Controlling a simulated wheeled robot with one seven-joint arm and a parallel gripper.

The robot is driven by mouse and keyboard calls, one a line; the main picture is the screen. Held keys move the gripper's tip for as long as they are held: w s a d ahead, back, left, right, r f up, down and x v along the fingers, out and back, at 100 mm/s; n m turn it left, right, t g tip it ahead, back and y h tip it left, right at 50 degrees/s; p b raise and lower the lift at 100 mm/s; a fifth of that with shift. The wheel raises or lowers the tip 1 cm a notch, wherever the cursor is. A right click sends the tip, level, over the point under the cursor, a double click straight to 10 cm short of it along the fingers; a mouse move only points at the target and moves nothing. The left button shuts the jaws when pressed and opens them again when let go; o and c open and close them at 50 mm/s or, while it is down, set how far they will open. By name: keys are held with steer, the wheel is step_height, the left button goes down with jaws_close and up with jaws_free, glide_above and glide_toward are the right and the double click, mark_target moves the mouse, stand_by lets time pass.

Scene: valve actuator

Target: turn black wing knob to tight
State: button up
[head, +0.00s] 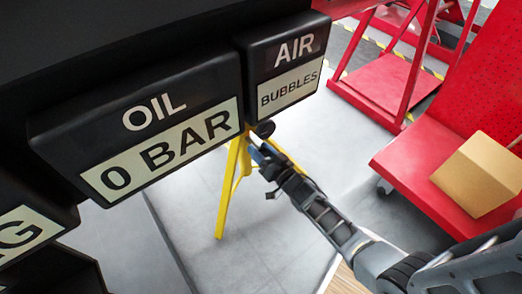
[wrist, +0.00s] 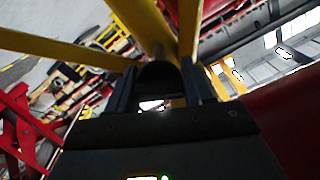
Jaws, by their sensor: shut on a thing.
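The black wing knob (head: 264,129) shows as a small dark rounded shape below the AIR panel in the head view, at the end of my gripper (head: 262,153). In the wrist view, my gripper (wrist: 160,88) has its two dark fingers on either side of the dark rounded knob (wrist: 158,74). The fingers are shut on it. The knob's wings and any tight marking cannot be made out, so its turn angle is unclear.
The OIL panel (head: 145,135) reads 0 BAR, and the AIR panel (head: 286,68) reads BUBBLES. A yellow stand (head: 229,190) is close behind my gripper. A red cart (head: 420,180) with a cardboard box (head: 480,174) stands at the right. Grey floor lies below.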

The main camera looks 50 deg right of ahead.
steer(key=shift+m, duration=0.4)
steer(key=shift+c, duration=0.3)
steer(key=shift+m, duration=1)
steer(key=m, duration=0.3)
steer(key=shift+d+f+m, duration=0.1)
steer(key=shift+m, duration=0.2)
steer(key=m+b, duration=0.1)
steer(key=m, duration=0.4)
steer(key=shift+f+m, duration=0.15)
steer(key=shift+m, duration=0.25)
steer(key=o, duration=1)
steer(key=shift+c, duration=0.2)
steer(key=shift+s, duration=0.1)
